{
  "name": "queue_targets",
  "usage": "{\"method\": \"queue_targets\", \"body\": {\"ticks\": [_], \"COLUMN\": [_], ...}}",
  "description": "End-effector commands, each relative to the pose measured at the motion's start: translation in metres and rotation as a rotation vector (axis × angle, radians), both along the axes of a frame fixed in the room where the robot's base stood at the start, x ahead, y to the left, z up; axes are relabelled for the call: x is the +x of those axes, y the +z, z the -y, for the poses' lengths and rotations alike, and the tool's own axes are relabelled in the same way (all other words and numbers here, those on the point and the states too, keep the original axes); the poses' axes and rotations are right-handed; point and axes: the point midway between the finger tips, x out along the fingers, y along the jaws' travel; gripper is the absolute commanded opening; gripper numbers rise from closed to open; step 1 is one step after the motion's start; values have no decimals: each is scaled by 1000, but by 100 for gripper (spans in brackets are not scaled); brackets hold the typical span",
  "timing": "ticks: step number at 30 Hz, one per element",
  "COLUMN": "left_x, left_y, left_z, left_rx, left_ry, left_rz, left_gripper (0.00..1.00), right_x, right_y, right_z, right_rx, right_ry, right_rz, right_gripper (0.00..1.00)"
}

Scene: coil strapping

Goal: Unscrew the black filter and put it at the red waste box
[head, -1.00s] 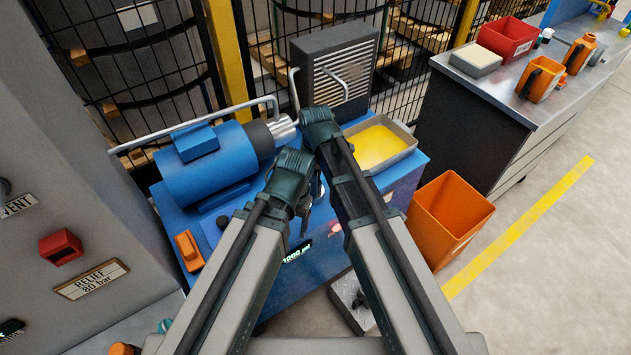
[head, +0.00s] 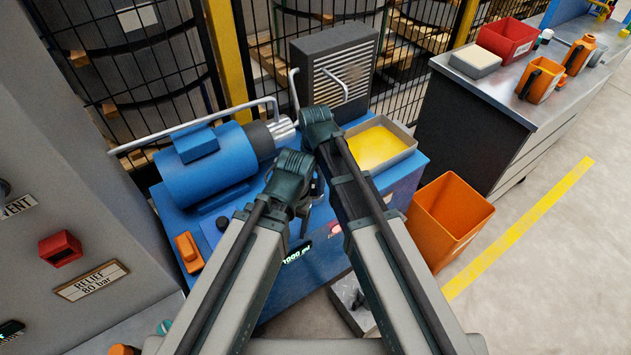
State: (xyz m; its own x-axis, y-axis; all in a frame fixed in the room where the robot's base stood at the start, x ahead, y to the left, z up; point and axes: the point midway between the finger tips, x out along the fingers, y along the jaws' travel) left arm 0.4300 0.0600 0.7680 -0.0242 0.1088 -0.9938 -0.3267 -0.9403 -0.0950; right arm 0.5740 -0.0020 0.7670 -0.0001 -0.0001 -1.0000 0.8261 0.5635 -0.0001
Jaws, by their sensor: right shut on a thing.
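My two arms meet over the blue power unit (head: 405,180) in the middle of the head view. My right gripper (head: 314,192) is low between the two forearms, mostly hidden by them. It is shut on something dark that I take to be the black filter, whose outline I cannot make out. My left wrist (head: 290,172) is just left of it; its fingers are hidden, so I cannot tell open from shut. A red box (head: 508,40) with a white label stands on the workbench at the upper right.
A yellow-filled tray (head: 408,150) sits on the unit, right of my right wrist. A blue motor (head: 205,170) is at the left. An orange bin (head: 450,215) and a grey tray (head: 345,300) stand on the floor. The bench (head: 530,95) also holds orange jugs. Open floor lies right.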

Motion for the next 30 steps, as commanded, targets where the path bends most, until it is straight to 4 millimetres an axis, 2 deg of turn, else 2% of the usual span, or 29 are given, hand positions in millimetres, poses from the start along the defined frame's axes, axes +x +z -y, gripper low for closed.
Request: {"method": "queue_targets", "body": {"ticks": [6,15,22,29,30], "left_x": [0,0,0,0,0], "left_y": [0,0,0,0,0], "left_z": [0,0,0,0,0], "left_rx": [0,0,0,0,0], "left_ry": [0,0,0,0,0], "left_rz": [0,0,0,0,0], "left_gripper": [71,71,71,71,71], "right_x": [1,1,2,2,2], "right_y": [0,0,0,0,0], "right_z": [-1,-1,-2,-2,-2], "right_rx": [1,1,1,1,1], "right_ry": [159,172,327,342,341], "right_rz": [1,1,1,1,1], "right_gripper": [0,0,0,0,56]}}
